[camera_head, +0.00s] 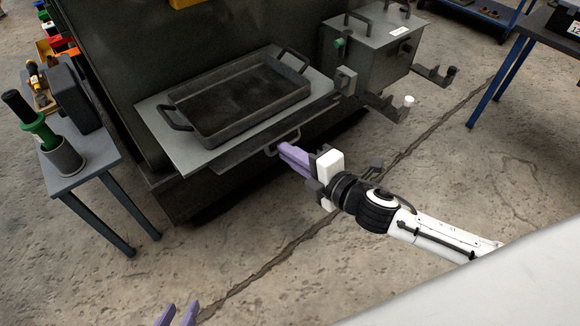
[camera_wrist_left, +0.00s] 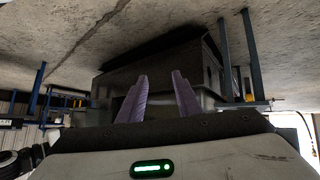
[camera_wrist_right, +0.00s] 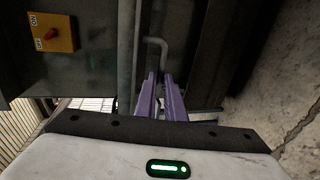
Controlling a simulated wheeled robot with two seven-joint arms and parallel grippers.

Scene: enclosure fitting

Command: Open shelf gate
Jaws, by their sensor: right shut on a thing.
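The shelf gate (camera_head: 235,155) is a dark panel along the front edge of a grey shelf (camera_head: 155,125). It has a bent bar handle (camera_head: 290,137), which also shows in the right wrist view (camera_wrist_right: 160,45). My right gripper (camera_head: 284,150) is shut on this handle, its purple fingers reaching in from the right; the fingers partly hide the grip. In the right wrist view the fingers (camera_wrist_right: 160,85) stand close together at the handle. My left gripper (camera_head: 177,310) shows only its purple fingertips at the bottom edge; the left wrist view shows its fingers (camera_wrist_left: 159,85) apart and empty.
A dark tray (camera_head: 245,100) with two handles sits on the shelf. A grey box (camera_head: 370,45) with protruding brackets stands right of it. A side table (camera_head: 95,155) with a green-handled tool stands left. A yellow switch (camera_wrist_right: 52,32) is nearby. The front floor is clear.

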